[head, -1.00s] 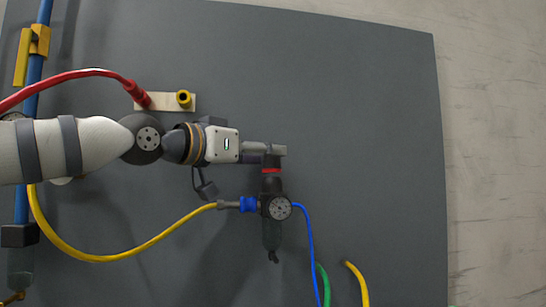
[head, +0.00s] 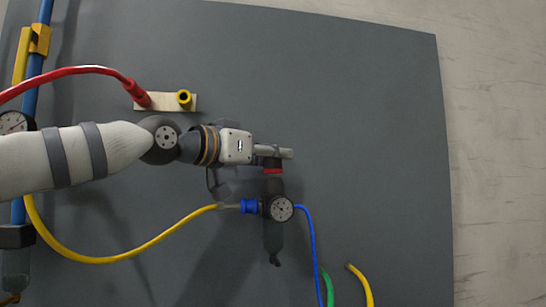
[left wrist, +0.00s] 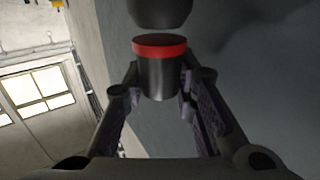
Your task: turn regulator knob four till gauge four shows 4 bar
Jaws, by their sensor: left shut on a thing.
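The regulator (head: 273,236) hangs upright on the grey panel, with a round gauge (head: 281,208) on its front. The gauge face is too small to read. Its dark knob (head: 271,161) is at the top, above a red ring (head: 273,171). My left gripper (head: 280,153) reaches in from the left and is shut on the knob, partly hiding it in the head view. In the left wrist view the knob (left wrist: 155,82) sits between the two fingers, with the red ring (left wrist: 159,47) beyond it. I see no number on the regulator. My right gripper is out of view.
A yellow hose (head: 130,255) joins the regulator at a blue collar (head: 249,206), and a blue hose (head: 312,245) leaves its right side. A red hose (head: 75,70) arches above my left arm. Another gauge (head: 14,122) is at the far left. The panel's right part is clear.

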